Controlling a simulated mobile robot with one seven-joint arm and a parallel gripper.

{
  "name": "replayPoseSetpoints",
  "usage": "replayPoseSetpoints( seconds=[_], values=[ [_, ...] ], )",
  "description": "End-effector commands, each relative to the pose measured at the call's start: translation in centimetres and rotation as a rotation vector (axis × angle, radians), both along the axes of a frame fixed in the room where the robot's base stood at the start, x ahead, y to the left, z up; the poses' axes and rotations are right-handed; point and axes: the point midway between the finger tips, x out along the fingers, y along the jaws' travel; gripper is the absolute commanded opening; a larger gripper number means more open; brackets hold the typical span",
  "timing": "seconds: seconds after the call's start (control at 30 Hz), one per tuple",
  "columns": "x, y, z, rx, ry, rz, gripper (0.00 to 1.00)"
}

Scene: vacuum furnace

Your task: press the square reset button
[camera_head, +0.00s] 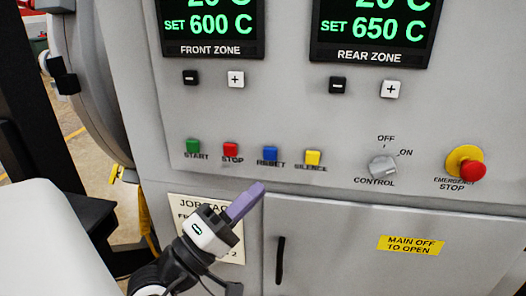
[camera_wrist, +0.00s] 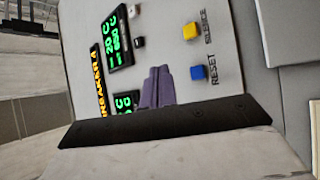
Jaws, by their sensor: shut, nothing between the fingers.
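The square reset button is blue (camera_head: 270,153), with the label RESET under it. It sits in a row on the grey panel, between the red stop button (camera_head: 230,149) and the yellow silence button (camera_head: 313,157). In the wrist view the blue reset button (camera_wrist: 198,72) is right of the fingers, with the yellow silence button (camera_wrist: 190,31) above it. My gripper (camera_head: 258,190) has purple fingers and is shut and empty. In the head view its tips show just below the reset button. The wrist view also shows the fingers (camera_wrist: 157,85), apart from the button in the picture.
The green start button (camera_head: 193,146) is left of stop. The control knob (camera_head: 382,166) and red emergency stop (camera_head: 472,171) are to the right. Displays (camera_head: 372,30) and small plus and minus buttons are above. A job tag (camera_head: 188,206) and a cabinet door (camera_head: 345,230) are below.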

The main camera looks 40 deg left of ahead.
Motion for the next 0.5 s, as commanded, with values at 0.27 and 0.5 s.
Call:
replayPoseSetpoints(
  seconds=[0.27, 0.5],
  values=[
    [-0.01, -0.01, -0.02, 0.0, 0.0, -0.001, 0.0],
    [0.8, 0.51, 0.05, -0.001, -0.001, -0.002, 0.0]
  ],
)
